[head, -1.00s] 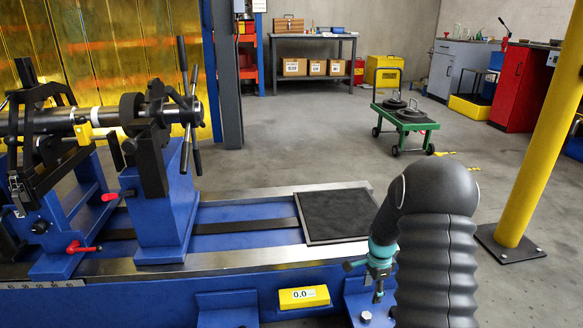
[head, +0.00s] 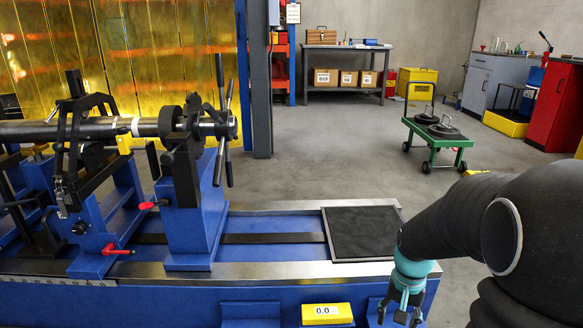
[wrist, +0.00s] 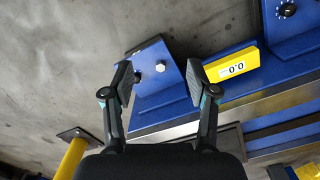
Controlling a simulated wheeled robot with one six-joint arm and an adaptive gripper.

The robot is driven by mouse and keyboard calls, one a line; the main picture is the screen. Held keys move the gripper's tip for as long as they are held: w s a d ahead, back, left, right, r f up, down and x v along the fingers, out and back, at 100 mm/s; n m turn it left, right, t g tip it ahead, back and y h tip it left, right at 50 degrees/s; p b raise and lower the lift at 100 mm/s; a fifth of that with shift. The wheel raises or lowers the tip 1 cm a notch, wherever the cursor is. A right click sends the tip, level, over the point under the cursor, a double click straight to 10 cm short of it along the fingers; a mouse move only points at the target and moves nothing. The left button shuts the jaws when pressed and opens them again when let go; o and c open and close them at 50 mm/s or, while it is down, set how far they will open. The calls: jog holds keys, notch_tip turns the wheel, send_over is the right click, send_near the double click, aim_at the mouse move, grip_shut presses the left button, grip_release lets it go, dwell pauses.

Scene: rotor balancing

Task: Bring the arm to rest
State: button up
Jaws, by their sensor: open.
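My gripper (head: 402,307) hangs at the lower right in the head view, below the teal wrist collar, beside the front face of the blue balancing machine (head: 264,310). In the wrist view my gripper (wrist: 158,82) shows two dark fingers standing well apart with nothing between them. Beyond the fingers are a blue bracket (wrist: 150,105) with a bolt, the floor and the yellow 0.0 display (wrist: 232,70). My dark arm fills the right side of the head view, bent at the elbow.
The rotor shaft (head: 70,129) lies across the blue supports at left. A black mat (head: 362,234) lies on the machine bed near my arm. A green cart (head: 435,139) with weights stands on open floor behind. A workbench (head: 345,47) is at the back.

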jog(key=s+a+r+n+t+p, duration=0.2)
jog(key=s+r, duration=0.5)
jog(key=r, duration=0.5)
jog(key=s+a+r+n+t+p, duration=0.2)
jog(key=s+a+r+t+p, duration=0.2)
jog(key=r, duration=0.8)
jog(key=shift+s+a+n+p, duration=0.45)
jog(key=shift+s+a, duration=0.6)
jog(key=shift+s, duration=0.65)
